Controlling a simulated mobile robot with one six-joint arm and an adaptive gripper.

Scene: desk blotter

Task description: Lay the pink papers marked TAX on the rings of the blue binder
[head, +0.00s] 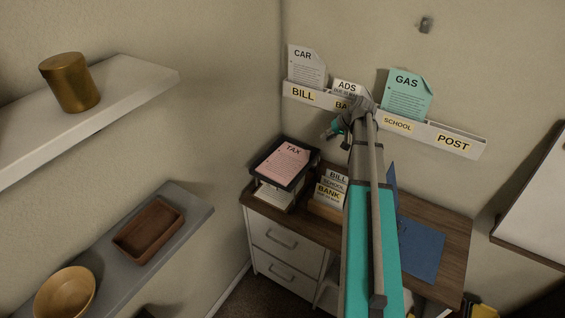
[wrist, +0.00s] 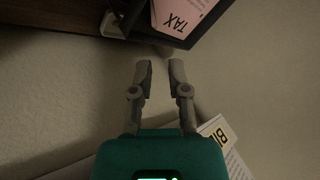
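The pink papers marked TAX (head: 282,163) lie in the top level of a black letter tray (head: 313,163) at the desk's left end. A corner of them also shows at the top of the wrist view (wrist: 178,17). The blue binder (head: 422,252) lies on the right part of the desk, partly behind my arm, with a blue panel standing up beside my arm. I cannot make out its rings. My gripper (wrist: 160,66) is open and empty, in front of the wall. In the head view it is up near the wall rack, above and to the right of the tray.
A wall rack (head: 471,148) holds CAR, ADS and GAS papers. A sorter with BILL, SCHOOL and BANK cards (head: 329,194) stands between tray and binder. More papers lie in the lower tray level. Shelves (head: 150,79) are at left, and a white panel is at right.

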